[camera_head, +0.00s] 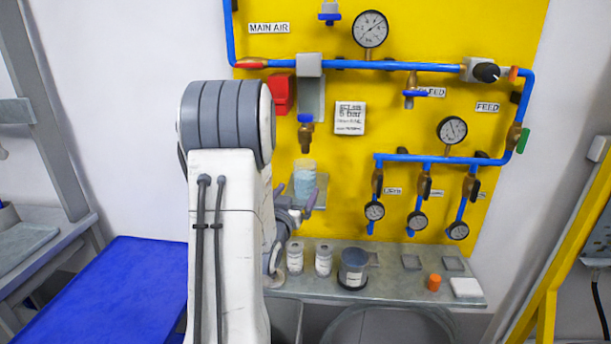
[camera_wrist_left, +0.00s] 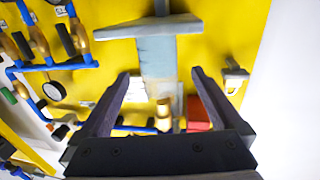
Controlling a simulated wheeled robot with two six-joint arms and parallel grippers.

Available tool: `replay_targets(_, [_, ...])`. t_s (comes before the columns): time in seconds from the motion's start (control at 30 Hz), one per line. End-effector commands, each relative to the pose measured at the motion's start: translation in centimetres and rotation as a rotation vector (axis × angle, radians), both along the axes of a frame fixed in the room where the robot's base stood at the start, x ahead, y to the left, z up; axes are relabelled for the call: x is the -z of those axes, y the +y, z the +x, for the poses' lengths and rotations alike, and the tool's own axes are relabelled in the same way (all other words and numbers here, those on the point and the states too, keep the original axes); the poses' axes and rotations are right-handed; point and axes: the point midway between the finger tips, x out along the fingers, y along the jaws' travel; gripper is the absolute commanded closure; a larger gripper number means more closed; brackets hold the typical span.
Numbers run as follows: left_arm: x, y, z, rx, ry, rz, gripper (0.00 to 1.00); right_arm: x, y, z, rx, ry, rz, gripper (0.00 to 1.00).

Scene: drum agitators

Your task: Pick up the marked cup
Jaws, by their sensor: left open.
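A pale blue, see-through cup (camera_head: 305,180) stands on a small grey ledge (camera_head: 321,190) on the yellow panel, below a brass drain valve with a blue top. Any marking on it is too small to read. In the left wrist view, the cup (camera_wrist_left: 157,57) appears upside down, beyond and between the fingertips. My left gripper (camera_head: 297,194) is open and empty at the cup; in the left wrist view its dark fingers (camera_wrist_left: 161,74) spread to either side. I cannot tell whether they touch it. My right gripper is not in view.
The panel carries blue pipes (camera_head: 435,158), gauges and valves around the cup. The grey bench (camera_head: 400,289) holds two white labelled jars (camera_head: 323,260), an orange cap (camera_head: 434,282) and a white block (camera_head: 466,287). A blue-topped surface (camera_head: 130,290) lies left of my arm.

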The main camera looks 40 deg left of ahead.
Motion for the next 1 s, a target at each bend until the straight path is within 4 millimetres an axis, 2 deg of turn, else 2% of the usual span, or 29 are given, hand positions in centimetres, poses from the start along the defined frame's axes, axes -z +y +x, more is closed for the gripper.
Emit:
replay_targets(0.03, [-0.3,0.2,0.8,0.002,0.002,-0.001,0.00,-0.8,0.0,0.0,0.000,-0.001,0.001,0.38])
replay_targets(0.27, [-0.1,1.0,2.7,0.001,0.002,-0.001,0.00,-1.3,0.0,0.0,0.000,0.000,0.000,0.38])
replay_targets(0.5, [-0.9,2.0,5.7,0.002,0.002,-0.001,0.00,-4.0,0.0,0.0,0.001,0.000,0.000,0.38])
replay_targets(0.6, [-0.6,2.5,6.8,0.002,0.002,0.000,0.00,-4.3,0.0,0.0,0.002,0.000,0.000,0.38])
replay_targets(0.9, [-0.3,2.8,7.4,0.000,0.002,-0.001,0.00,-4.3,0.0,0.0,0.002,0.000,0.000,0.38])
replay_targets(0.93, [-0.4,2.8,7.4,0.000,0.002,-0.001,0.04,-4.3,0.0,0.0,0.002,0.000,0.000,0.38])
replay_targets(1.0, [-0.4,2.8,7.4,0.000,0.002,-0.001,0.31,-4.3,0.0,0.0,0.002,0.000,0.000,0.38])
